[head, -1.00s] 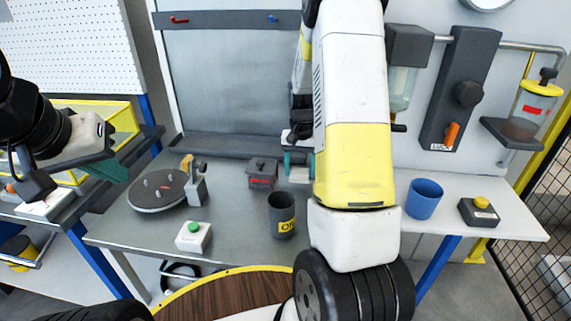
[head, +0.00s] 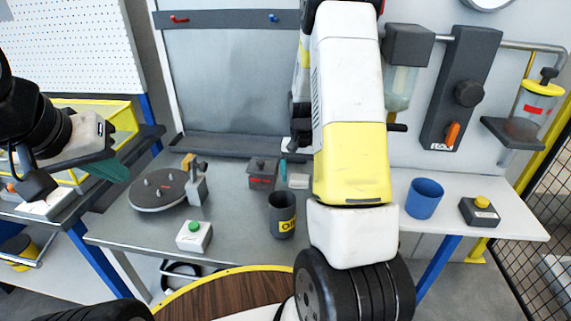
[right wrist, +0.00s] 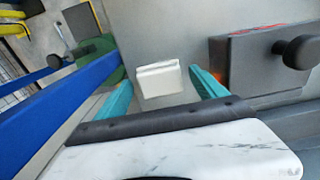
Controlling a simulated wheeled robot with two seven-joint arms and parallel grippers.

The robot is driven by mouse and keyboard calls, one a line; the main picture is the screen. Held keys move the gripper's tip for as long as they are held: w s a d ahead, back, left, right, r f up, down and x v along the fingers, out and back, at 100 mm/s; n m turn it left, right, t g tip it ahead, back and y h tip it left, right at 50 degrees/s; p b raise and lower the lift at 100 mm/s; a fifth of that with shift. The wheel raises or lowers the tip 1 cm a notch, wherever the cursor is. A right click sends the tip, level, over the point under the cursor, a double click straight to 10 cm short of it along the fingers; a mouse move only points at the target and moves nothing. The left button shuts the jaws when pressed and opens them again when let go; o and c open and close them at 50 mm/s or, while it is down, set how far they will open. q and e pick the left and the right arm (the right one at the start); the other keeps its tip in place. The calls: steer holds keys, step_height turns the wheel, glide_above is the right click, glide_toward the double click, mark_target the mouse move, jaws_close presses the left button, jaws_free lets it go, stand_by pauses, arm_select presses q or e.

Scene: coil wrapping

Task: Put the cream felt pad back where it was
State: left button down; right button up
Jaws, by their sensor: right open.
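The cream felt pad (right wrist: 158,81) is a small off-white block between the teal fingers of my right gripper (right wrist: 161,76) in the right wrist view. Gaps show on both sides of it, so the fingers are open and apart from it. In the head view the pad (head: 298,181) appears to lie on the grey tabletop, right of the dark grey box. My right arm hides most of its gripper there; one teal finger shows above the pad. My left gripper (head: 108,168) is at the far left above the side bench; its finger spacing is unclear.
The dark grey box (head: 262,173) stands close beside the pad; it also shows in the right wrist view (right wrist: 265,62). A dark cup (head: 282,215), green-button box (head: 194,236) and round pegged plate (head: 158,190) share the table (head: 235,240). A blue cup (head: 424,198) stands right.

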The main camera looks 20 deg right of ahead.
step_height(320, 180, up, 12)
step_height(320, 180, up, 5)
steer(key=n+t, duration=0.1)
glide_above(300, 178)
steer(key=s+a, duration=0.3)
steer(key=s+a+r+n+t+y, duration=0.1)
steer(key=s+a+r, duration=0.3)
steer(key=s, duration=0.5)
steer(key=s+a+r+n+t+y, duration=0.1)
steer(key=s+a+r+n+t, duration=0.2)
steer(key=s, duration=0.7)
step_height(300, 178, up, 3)
steer(key=shift+a+r+n+t, duration=0.15)
steer(key=shift+a+n+t, duration=0.35)
steer(key=shift+a, duration=0.6)
